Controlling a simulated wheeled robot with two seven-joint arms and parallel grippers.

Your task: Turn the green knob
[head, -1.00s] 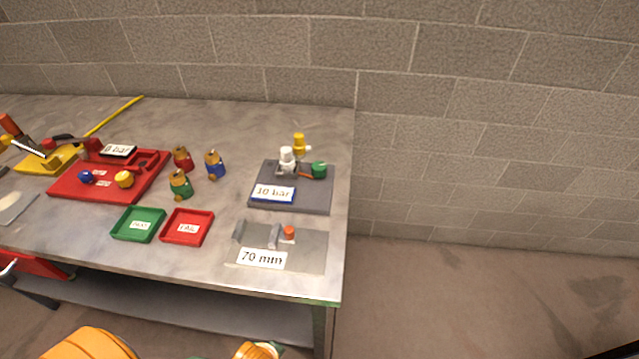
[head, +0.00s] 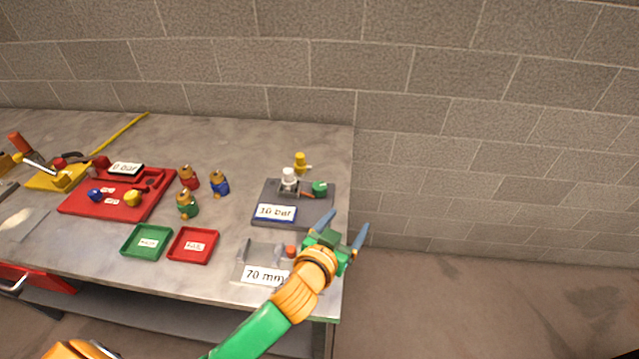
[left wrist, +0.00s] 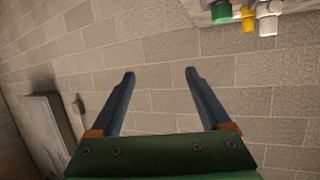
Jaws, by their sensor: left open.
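The green knob (head: 319,187) sits on the right side of the grey "10 bar" block (head: 264,192), near the right end of the table. A white knob (head: 289,177) and a yellow knob (head: 301,161) stand beside and behind it. My left gripper (head: 345,222) is open and empty, in front and to the right of the green knob, apart from it. In the left wrist view my two fingers (left wrist: 160,85) are spread with only wall between them. The green knob (left wrist: 221,12) shows at the top right there. My right gripper is not in view.
The grey "70 mm" fixture (head: 250,252) lies partly behind my left arm. A green tray (head: 147,242), a red tray (head: 193,246), several small valve-like parts (head: 187,204) and a red board (head: 105,210) are farther left. Right of the table is open floor.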

